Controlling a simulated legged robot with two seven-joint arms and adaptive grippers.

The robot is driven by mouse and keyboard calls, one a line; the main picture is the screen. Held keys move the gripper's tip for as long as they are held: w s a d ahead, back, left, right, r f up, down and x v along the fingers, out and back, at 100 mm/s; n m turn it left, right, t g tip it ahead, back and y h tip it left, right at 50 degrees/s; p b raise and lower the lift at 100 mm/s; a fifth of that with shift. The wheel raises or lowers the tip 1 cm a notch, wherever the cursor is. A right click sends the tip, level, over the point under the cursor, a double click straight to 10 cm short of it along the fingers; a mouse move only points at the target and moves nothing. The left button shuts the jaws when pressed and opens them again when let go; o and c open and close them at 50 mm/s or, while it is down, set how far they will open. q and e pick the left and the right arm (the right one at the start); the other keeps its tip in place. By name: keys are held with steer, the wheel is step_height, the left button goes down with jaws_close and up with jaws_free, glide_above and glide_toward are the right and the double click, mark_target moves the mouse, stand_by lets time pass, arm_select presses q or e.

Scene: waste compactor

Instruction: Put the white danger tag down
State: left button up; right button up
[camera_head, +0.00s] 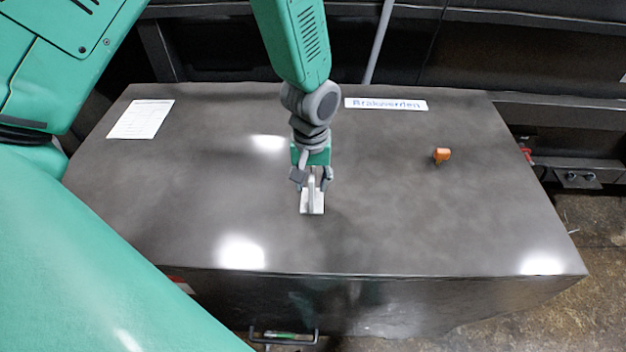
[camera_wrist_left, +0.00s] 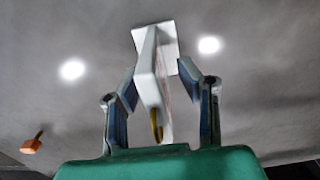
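The white danger tag (camera_head: 312,203) stands upright on a flat white foot on the dark tabletop (camera_head: 220,200), near the middle. It also shows in the left wrist view (camera_wrist_left: 152,75), with its foot farther away and a small yellow part at its near end. My left gripper (camera_head: 312,180) points down over the tag, with one finger on each side. In the left wrist view, the left gripper's fingers (camera_wrist_left: 158,85) are spread, with narrow gaps between them and the tag. The foot appears to rest on the tabletop. My right gripper is not in view.
A small orange object (camera_head: 441,155) lies to the right on the tabletop. A white paper sheet (camera_head: 141,119) lies at the back left, and a lettered white strip (camera_head: 386,104) at the back edge. The tabletop around the tag is clear.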

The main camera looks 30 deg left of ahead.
arm_select(q)
steer(key=shift+a+r, duration=0.1)
steer(key=shift+r, duration=0.25)
step_height(320, 180, up, 12)
steer(key=shift+f, duration=0.2)
stand_by(0.4)
